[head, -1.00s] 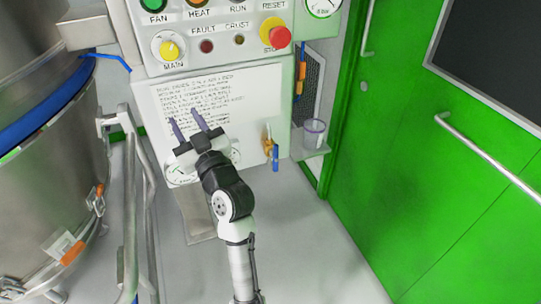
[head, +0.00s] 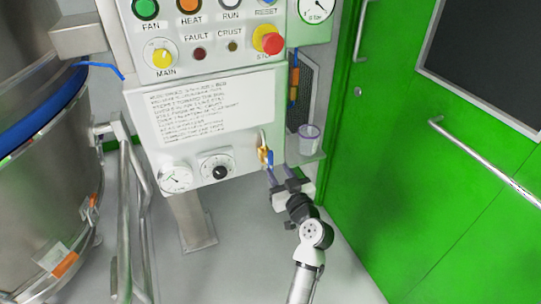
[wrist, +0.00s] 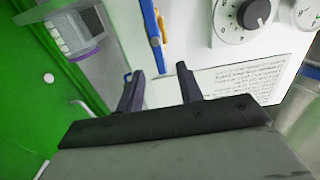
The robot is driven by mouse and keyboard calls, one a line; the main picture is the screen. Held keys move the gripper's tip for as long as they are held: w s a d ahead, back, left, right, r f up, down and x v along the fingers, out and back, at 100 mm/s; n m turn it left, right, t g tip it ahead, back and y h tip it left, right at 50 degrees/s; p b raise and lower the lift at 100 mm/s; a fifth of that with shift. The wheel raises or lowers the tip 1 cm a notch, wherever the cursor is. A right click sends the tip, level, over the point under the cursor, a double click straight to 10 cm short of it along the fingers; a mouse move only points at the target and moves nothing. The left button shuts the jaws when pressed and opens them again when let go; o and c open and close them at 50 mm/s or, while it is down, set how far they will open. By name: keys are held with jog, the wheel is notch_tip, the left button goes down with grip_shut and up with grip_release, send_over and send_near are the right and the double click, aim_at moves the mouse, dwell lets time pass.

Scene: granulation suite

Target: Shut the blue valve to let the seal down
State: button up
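The blue valve (head: 270,157) has a blue lever on a brass body at the lower right edge of the white panel. In the head view its lever points down. In the wrist view the blue lever (wrist: 149,18) shows at the top, above my fingertips. My gripper (head: 279,172) is just below and right of the valve in the head view. Its two dark fingers are spread apart with nothing held between them, as the wrist view of my gripper (wrist: 160,71) shows. I cannot tell whether a finger touches the lever.
A black knob (head: 217,168) and a round gauge (head: 175,178) sit left of the valve. A clear cup (head: 308,138) stands on a small shelf to the right. A green door (head: 390,200) is at the right. A steel vessel (head: 40,200) and rails stand at the left.

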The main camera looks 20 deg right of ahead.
aim_at(271, 160)
jog(key=w+p, duration=0.1)
jog(key=w, duration=0.6)
jog(key=shift+a, duration=0.1)
grip_shut()
